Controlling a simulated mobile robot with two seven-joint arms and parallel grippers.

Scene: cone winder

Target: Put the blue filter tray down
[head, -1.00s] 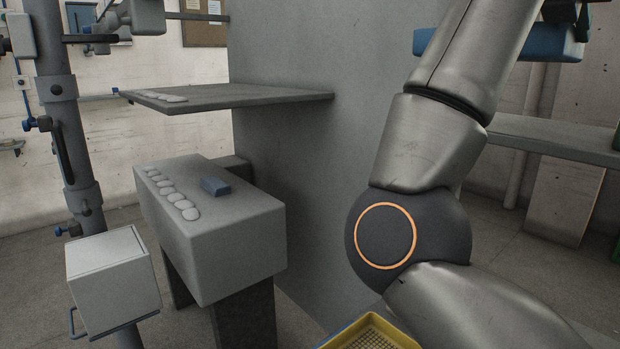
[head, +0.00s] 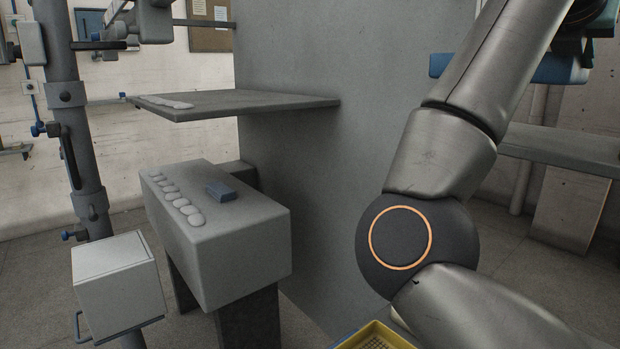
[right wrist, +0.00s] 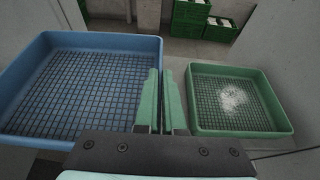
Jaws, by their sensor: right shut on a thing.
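The blue filter tray (right wrist: 75,95) is a shallow, square tray with a dark mesh floor, at the left of the right wrist view. My right gripper (right wrist: 161,75) is shut at the tray's right-hand wall. The mesh looks bare. In the head view part of the blue tray (head: 558,68) shows at the upper right, partly behind my right arm. It is in the air, with a gap above a grey shelf (head: 570,146). My right gripper (head: 578,42) is only partly visible there. My left gripper is not in view.
A green tray (right wrist: 238,125) with white lint on its mesh is right of my gripper. Green crates (right wrist: 205,18) stand farther back. A yellow tray (head: 352,343) shows at the bottom of the head view. A grey machine panel (head: 350,60) stands left of my arm.

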